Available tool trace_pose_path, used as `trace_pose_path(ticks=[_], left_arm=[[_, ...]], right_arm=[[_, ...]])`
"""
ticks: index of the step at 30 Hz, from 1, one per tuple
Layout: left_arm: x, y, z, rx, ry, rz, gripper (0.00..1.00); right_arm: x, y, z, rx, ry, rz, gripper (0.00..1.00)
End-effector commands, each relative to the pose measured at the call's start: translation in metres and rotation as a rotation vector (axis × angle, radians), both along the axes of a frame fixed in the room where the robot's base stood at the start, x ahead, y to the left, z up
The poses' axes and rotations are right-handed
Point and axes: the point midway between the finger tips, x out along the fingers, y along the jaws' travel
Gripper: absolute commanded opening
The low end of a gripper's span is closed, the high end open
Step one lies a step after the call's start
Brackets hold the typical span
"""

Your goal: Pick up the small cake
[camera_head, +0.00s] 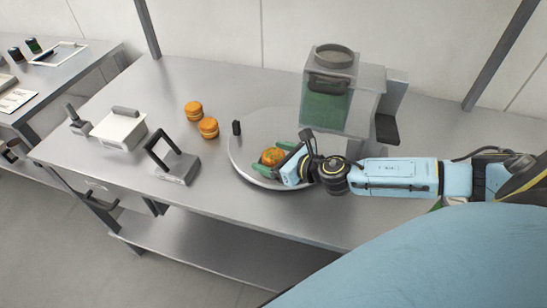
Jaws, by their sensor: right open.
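A small round orange-brown cake (272,156) sits on the round grey tray (242,164), near its front. My right gripper (274,160) reaches in from the right, low over the tray. Its green-tipped fingers are open, one on the far side and one on the near side of the cake. The cake is between or just beside the fingers; I cannot tell whether they touch it. Two more small orange cakes (208,128) and (194,111) lie on the metal table left of the tray. My left gripper is not in view.
A dispenser with a green container (328,103) stands behind the tray. A dark-handled press (178,165), a white lidded box (119,130) and a small black object (236,128) stand to the left. The table's front edge runs close below the tray.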

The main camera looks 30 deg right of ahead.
Motion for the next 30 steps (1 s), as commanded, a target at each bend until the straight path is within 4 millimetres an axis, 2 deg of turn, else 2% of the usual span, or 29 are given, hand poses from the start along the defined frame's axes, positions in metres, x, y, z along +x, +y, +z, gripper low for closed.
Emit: trace_pose_path(ticks=[4, 12, 21, 30], left_arm=[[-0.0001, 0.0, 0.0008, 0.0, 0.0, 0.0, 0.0], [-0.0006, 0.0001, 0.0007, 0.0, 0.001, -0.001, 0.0], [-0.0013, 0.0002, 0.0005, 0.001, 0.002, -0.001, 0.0], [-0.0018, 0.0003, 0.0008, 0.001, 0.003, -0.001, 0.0]], right_arm=[[0.0134, 0.0038, -0.0055, 0.001, 0.0, -0.001, 0.81], [0.0154, 0.0043, -0.0068, -0.001, 0.001, -0.001, 0.81], [0.0151, 0.0042, -0.0068, -0.001, 0.001, -0.001, 0.46], [0.0153, 0.0041, -0.0053, 0.0, 0.0, -0.001, 0.46]])
